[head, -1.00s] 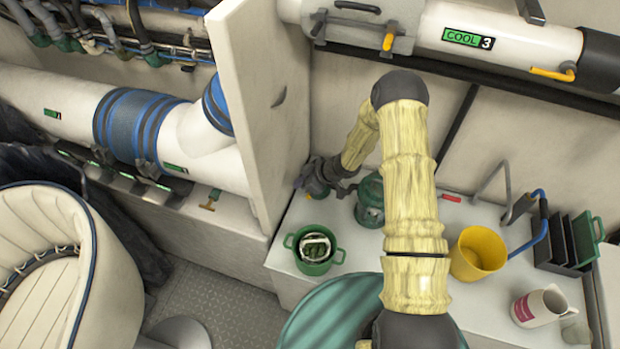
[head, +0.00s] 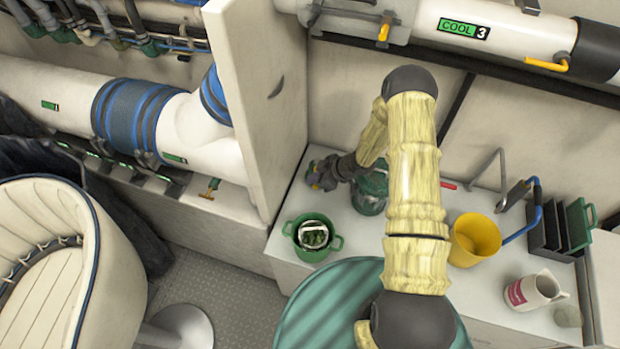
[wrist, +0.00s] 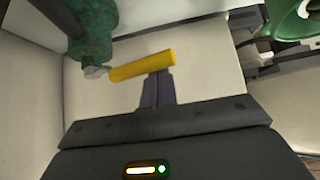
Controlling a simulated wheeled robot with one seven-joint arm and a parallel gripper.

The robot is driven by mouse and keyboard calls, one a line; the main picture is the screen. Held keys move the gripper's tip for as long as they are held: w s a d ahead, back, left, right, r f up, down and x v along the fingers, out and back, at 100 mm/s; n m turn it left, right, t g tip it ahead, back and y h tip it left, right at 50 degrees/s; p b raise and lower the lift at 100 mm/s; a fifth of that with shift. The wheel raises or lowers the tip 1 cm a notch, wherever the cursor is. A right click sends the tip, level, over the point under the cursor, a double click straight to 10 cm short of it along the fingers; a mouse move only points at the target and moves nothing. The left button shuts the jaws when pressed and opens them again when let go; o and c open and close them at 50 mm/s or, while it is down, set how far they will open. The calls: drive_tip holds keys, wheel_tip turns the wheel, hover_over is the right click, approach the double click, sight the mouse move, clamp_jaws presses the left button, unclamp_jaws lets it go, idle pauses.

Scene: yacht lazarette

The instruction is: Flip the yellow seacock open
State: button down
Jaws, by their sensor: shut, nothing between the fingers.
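The yellow seacock handle (wrist: 143,65) fills the upper middle of the wrist view as a short bar, tilted slightly up to the right. Its left end joins a small grey stem under a green valve body (wrist: 95,20). My gripper (wrist: 157,75) is shut and empty, its dark fingertips at the near edge of the handle, right of its middle. I cannot tell whether they touch it. In the head view my gripper (head: 322,172) is low over the counter near the partition; the seacock there is small and mostly hidden.
A white counter (head: 345,240) holds a green pot (head: 313,240), a yellow bucket (head: 475,240), a white jug (head: 535,290) and a dark rack (head: 555,235). A white partition (head: 255,100) stands left of my gripper. Other yellow handles (head: 384,30) sit on the pipe above.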

idle(0.3)
drive_tip(key=d+r+b, duration=0.2)
drive_tip(key=d+r, duration=0.1)
drive_tip(key=r, duration=0.5)
drive_tip(key=shift+s, duration=0.15)
idle(0.4)
